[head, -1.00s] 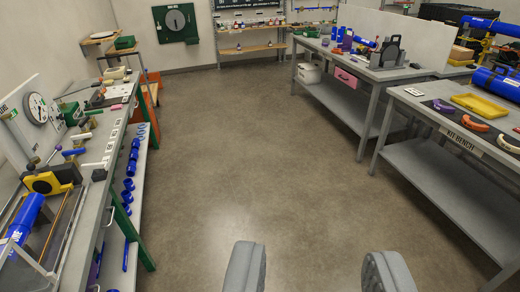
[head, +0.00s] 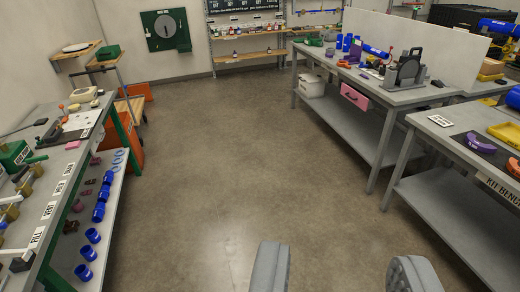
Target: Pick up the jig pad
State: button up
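I cannot make out for certain which thing is the jig pad. My gripper (head: 340,276) shows at the bottom as two grey fingers set wide apart. It is open, with only bare floor visible between the fingers. No bench or object touches it in this view. The kit bench (head: 425,186) at the right carries a dark mat with a purple curved piece (head: 481,143), an orange curved piece (head: 513,167) and a yellow tray (head: 507,133).
A left bench (head: 75,165) holds tools and valves, with blue fittings (head: 93,236) on its lower shelf. The concrete floor (head: 240,160) between the benches is clear.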

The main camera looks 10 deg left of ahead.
aim_at(95, 103)
jog(key=u, duration=0.1)
jog(key=i, duration=1.4)
jog(key=u, duration=0.55)
jog(key=i, duration=1.35)
jog(key=u, duration=0.8)
jog(key=i, duration=1.2)
jog(key=u, duration=0.45)
